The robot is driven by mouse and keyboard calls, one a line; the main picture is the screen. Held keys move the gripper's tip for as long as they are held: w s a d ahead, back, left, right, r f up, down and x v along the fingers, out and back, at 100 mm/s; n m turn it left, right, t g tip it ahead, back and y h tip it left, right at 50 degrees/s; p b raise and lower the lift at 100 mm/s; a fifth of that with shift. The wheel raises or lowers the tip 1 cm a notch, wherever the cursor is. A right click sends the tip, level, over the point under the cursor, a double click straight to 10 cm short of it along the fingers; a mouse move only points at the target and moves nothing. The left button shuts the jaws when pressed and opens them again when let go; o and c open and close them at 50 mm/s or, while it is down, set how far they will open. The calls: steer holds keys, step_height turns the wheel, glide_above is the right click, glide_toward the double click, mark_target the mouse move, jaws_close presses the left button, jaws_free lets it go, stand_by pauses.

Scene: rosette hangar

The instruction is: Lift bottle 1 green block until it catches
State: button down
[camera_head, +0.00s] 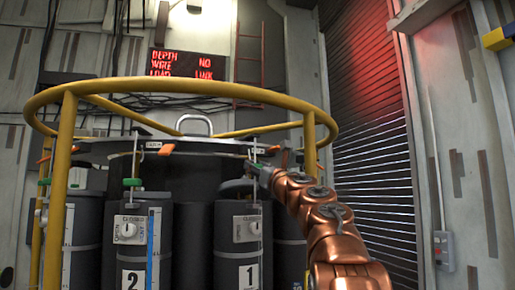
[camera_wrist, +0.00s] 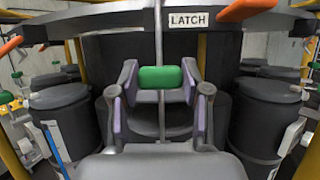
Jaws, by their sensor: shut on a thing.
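Bottle 1 (camera_head: 241,262) is a dark cylinder with a white "1" plate, standing in the ring of bottles at the front of the rig. In the wrist view, its green block (camera_wrist: 160,78) sits on a thin upright rod (camera_wrist: 159,40). My gripper (camera_wrist: 155,84) is shut on the block, one finger at each end. In the head view, my gripper (camera_head: 257,168) is above bottle 1 at the end of my copper arm, and it mostly hides the block. A dark round bottle top (camera_wrist: 190,120) shows behind the fingers.
Bottle 2 (camera_head: 131,255) stands to the left with its own green block (camera_head: 131,182). A yellow rail (camera_head: 70,110) rings the rig. An orange lever (camera_wrist: 245,9) and a "LATCH" label (camera_wrist: 190,20) are above my gripper.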

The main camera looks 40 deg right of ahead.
steer(key=shift+r+p, duration=0.9)
steer(key=shift+r, duration=1.2)
steer(key=c, duration=0.6)
jaws_free()
steer(key=shift+f, duration=0.1)
steer(key=shift+o, duration=0.2)
steer(key=shift+s, duration=0.1)
steer(key=b+v, duration=0.6)
steer(key=v, duration=0.3)
